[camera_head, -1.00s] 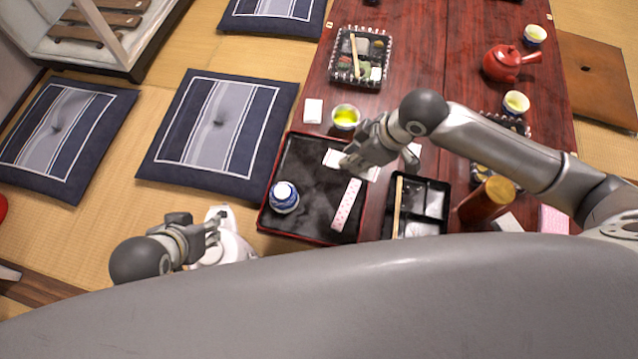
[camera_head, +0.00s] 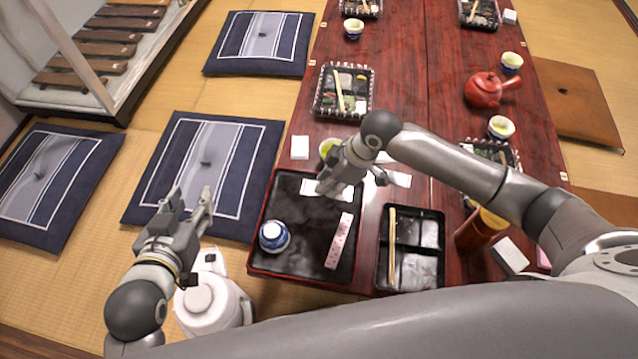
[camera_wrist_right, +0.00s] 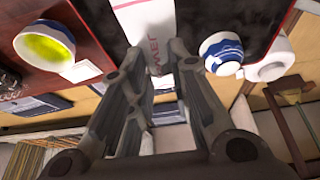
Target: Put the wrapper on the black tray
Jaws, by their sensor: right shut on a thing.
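A white wrapper with red lettering (camera_wrist_right: 150,35) runs between the fingers of my right gripper in the right wrist view. My right gripper (camera_head: 328,187) is shut on it, over the far part of the red-rimmed black tray (camera_head: 265,262). In the head view the wrapper (camera_head: 312,188) shows as a white strip partly hidden by the gripper; I cannot tell whether it touches the tray. A pink patterned strip (camera_head: 339,240) and a blue and white cup (camera_head: 274,236) sit on this tray. My left gripper (camera_head: 193,193) is open and empty, left of the tray.
A divided black tray (camera_head: 415,231) with chopsticks lies to the right. A green tea cup (camera_head: 327,148) stands just behind my right gripper, near a white card (camera_head: 300,147). A white rounded object (camera_head: 208,303) is below my left gripper. A red teapot (camera_head: 487,90) stands further back.

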